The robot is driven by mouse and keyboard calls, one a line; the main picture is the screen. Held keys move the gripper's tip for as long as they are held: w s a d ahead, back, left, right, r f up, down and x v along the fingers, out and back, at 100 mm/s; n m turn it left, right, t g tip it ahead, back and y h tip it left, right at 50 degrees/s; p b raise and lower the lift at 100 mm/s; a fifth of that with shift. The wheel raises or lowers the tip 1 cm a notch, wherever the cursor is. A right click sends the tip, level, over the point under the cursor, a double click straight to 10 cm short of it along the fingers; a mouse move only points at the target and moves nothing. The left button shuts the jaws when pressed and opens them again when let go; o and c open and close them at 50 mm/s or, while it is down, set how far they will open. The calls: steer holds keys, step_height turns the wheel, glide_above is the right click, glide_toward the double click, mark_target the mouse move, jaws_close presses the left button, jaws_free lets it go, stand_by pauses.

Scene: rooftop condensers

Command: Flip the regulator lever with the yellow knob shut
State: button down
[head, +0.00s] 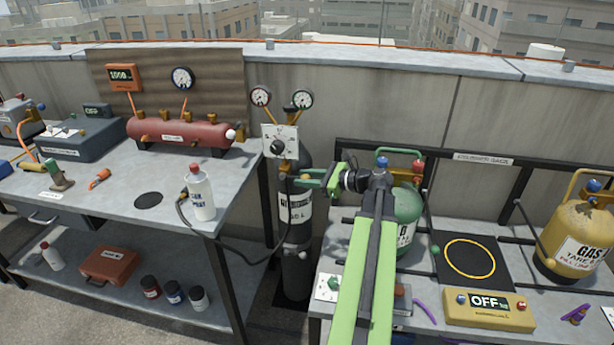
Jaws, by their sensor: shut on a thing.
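The regulator stands on the black cylinder (297,245), with two round gauges and a white plate (281,141) with a black dial. My gripper (312,182), with green fingers, reaches from the right to just below this plate, at the cylinder's neck. It is shut on a small part there, which looks like the regulator lever. A small yellow-orange piece (304,177) shows by the fingertips and may be the yellow knob. The fingers hide most of the lever, and its angle cannot be told.
A green cylinder (408,212) stands right behind my arm. A yellow gas bottle (575,235) and a yellow OFF box (488,309) are on the right bench. A black hose hangs between the bench and cylinder.

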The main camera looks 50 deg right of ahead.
steer(key=c, duration=1.1)
jaws_free()
steer(key=shift+w+r, duration=0.1)
steer(key=shift+w, duration=0.15)
steer(key=shift+c, duration=0.2)
steer(key=shift+s, duration=0.1)
steer(key=p+v, duration=0.4)
steer(key=v, duration=1.3)
steer(key=shift+s+d, duration=0.15)
steer(key=shift+s, duration=0.05)
